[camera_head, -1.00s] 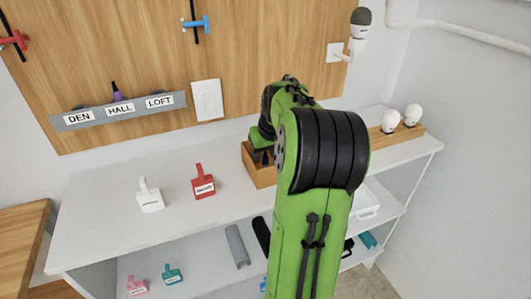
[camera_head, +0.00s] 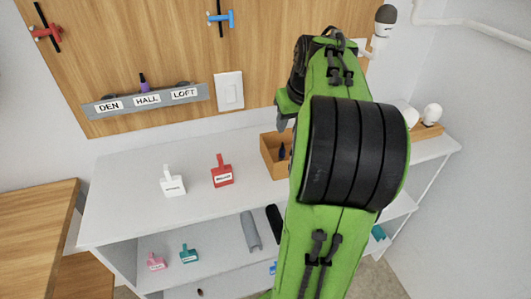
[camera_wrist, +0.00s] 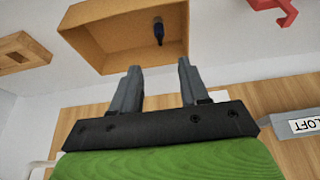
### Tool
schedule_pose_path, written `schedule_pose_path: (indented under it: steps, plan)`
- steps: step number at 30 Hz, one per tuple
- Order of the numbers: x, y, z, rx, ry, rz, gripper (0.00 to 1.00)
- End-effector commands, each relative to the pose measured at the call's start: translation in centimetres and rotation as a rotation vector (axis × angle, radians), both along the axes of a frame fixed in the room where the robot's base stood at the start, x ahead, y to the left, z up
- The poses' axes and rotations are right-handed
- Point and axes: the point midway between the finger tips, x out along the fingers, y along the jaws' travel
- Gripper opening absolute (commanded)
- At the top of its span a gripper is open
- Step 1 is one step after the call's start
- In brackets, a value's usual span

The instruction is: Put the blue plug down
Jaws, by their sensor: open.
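The dark blue plug (camera_head: 283,151) is in the open wooden box (camera_head: 265,158) on the upper shelf. In the wrist view, the plug (camera_wrist: 158,31) lies inside the box (camera_wrist: 80,42), close to one wall, with nothing gripping it. My gripper (camera_wrist: 160,67) is open and empty, with its two grey fingers apart and pointing toward the box. In the head view my gripper (camera_head: 283,116) is partly hidden by my arm and is above the box, clear of the plug.
A white tagged block (camera_head: 173,183) and a red one (camera_head: 222,174) stand left of the box. A labelled grey rack (camera_head: 150,102) holds a purple item on the wooden wall. White bulbs (camera_head: 432,113) stand at the right. The shelf front left is clear.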

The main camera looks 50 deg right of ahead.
Motion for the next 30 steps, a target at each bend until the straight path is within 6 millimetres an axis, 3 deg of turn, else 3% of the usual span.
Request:
schedule_pose_path:
  steps: [2,5,8,11,15,18,21,24,30]
  plan:
    - [0.1,0.2,-0.1,-0.001,0.001,0.003,0.45]
    - [1.1,2.8,0.2,-0.012,0.012,0.041,0.45]
    - [2.3,8.8,0.6,-0.037,0.027,0.116,0.45]
    - [2.0,15.6,0.8,-0.065,0.027,0.199,0.45]
    - [-1.3,24.2,0.0,-0.086,-0.008,0.329,0.45]
    - [-4.8,28.5,-1.5,-0.073,-0.048,0.422,0.45]
    - [-7.6,30.7,-3.1,-0.048,-0.081,0.494,0.45]
    - [-9.0,31.5,-4.1,-0.029,-0.095,0.532,0.45]
    - [-9.3,31.6,-4.3,-0.025,-0.096,0.538,0.45]
